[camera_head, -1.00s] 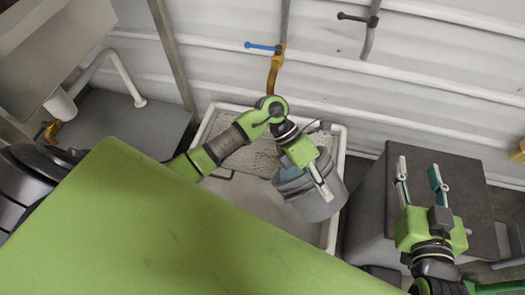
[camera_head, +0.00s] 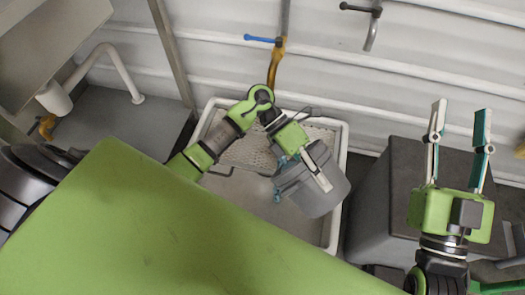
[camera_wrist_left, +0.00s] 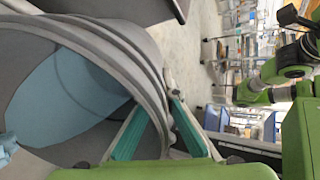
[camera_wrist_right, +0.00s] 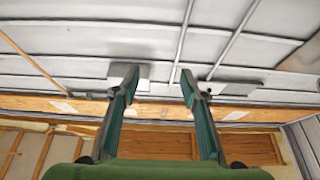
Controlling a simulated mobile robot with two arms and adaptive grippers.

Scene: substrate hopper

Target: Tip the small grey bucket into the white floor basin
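The small grey bucket (camera_head: 322,195) is above the white floor basin (camera_head: 342,150), tilted with its mouth toward the left. My left gripper (camera_head: 318,170) is shut on its wall near the rim. In the left wrist view, the bucket (camera_wrist_left: 110,45) fills the left side, with a flat blue surface (camera_wrist_left: 65,95) inside. A pale blue patch shows at that view's left edge, and small teal bits (camera_head: 277,196) show by the mouth in the head view. My right gripper (camera_head: 460,115) is open and empty, over the dark grey block; its fingers also show apart in its wrist view (camera_wrist_right: 157,85).
A mesh grate (camera_head: 250,150) covers the basin's back part. A dark grey block (camera_head: 400,185) stands right of the basin. A yellow tap with a blue handle (camera_head: 275,60) is on the pipe behind. A white pipe (camera_head: 120,70) and a metal sink are at the left.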

